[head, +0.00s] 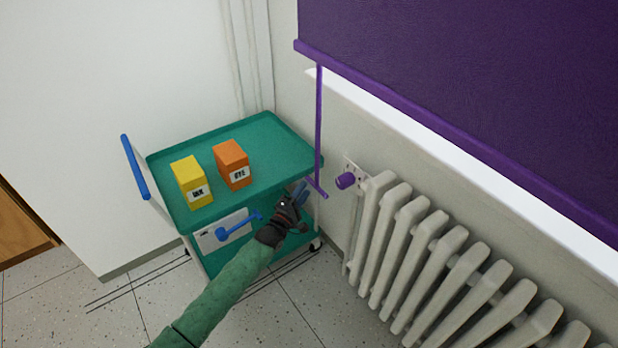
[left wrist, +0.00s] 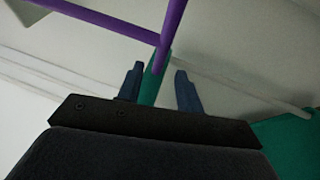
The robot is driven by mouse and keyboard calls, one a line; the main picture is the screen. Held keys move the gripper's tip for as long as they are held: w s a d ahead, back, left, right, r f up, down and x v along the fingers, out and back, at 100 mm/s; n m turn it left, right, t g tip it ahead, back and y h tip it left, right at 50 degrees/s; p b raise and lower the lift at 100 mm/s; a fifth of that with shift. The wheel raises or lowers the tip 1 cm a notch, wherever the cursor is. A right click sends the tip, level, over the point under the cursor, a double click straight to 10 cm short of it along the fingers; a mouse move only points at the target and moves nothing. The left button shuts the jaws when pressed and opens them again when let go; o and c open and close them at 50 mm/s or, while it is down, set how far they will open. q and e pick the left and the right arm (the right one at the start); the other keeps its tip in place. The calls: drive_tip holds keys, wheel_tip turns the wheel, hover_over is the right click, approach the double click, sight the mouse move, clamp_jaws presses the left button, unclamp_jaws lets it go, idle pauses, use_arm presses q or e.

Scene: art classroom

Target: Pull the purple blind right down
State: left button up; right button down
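The purple blind (head: 470,80) hangs at the upper right, with a purple bar (head: 420,115) along its lower edge. A thin purple pull rod (head: 319,125) hangs from that bar's left end and ends in a short crosspiece (head: 317,187). My left gripper (head: 301,190) is just left of and below the crosspiece. In the left wrist view, my left gripper (left wrist: 158,78) has its two blue fingers apart. The purple rod and crosspiece (left wrist: 115,22) show ahead, with one end by the gap between the fingertips. I see no grip on it. My right gripper is out of view.
A teal trolley (head: 275,135) with a yellow box (head: 190,182) and an orange box (head: 232,164) stands beside and under my left arm.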

use_arm(q)
drive_tip(key=x, duration=0.7)
drive_tip(key=shift+d, duration=0.1)
drive_tip(key=shift+c, duration=0.5)
clamp_jaws()
